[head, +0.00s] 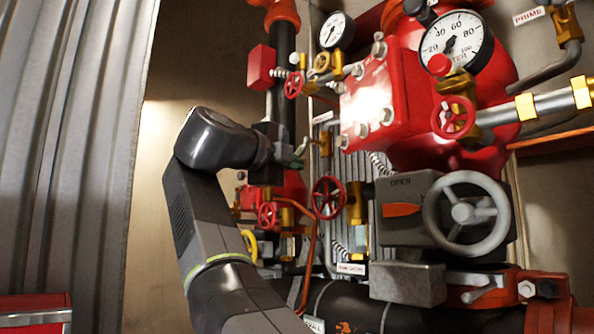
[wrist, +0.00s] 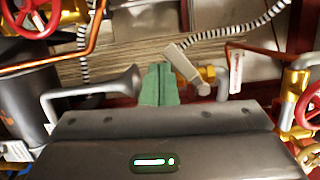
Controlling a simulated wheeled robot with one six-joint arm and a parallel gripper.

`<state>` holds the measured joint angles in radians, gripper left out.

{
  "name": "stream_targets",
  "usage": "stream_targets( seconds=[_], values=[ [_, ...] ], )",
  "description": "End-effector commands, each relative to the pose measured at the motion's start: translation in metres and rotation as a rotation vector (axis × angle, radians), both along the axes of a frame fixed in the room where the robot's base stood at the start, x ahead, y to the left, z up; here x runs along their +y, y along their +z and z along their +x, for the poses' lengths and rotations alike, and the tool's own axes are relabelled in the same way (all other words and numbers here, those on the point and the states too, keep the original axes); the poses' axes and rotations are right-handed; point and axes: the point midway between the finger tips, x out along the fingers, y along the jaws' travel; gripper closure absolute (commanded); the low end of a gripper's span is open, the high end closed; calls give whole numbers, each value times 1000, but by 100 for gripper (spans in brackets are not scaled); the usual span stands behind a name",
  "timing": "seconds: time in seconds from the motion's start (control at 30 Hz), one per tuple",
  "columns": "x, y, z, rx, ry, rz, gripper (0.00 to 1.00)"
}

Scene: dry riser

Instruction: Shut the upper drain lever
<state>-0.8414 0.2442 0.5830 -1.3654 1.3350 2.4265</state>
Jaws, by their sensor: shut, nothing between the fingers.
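My gripper (wrist: 159,84) shows its green fingers closed together at the middle of the wrist view, with nothing between them. A pale grey lever (wrist: 183,66) lies slanted just right of the fingertips, joined to a small brass valve (wrist: 208,75) on a grey pipe. I take it for the upper drain lever, but no readable label confirms this. Whether the fingers touch it I cannot tell. In the head view my gripper (head: 300,153) is partly hidden by my wrist, in front of the black riser pipe; the lever is not clear there.
A white tag (wrist: 236,71) hangs right of the valve. Copper pipe (wrist: 95,35) and red handwheels (wrist: 309,110) crowd both sides. In the head view a red valve body (head: 372,100), a grey handwheel (head: 466,213) and a red handwheel (head: 327,197) stand to the right. Corrugated metal (head: 70,140) is left.

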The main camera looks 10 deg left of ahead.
Motion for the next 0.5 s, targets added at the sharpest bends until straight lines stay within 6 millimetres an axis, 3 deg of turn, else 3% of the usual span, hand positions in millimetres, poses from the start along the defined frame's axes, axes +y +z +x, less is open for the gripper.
stream_targets(
  seconds=[0.2, 0.5],
  values=[
    [8, 3, 6, -1, 1, 0, 100],
    [13, 11, 10, -145, 0, 184, 100]
  ],
)
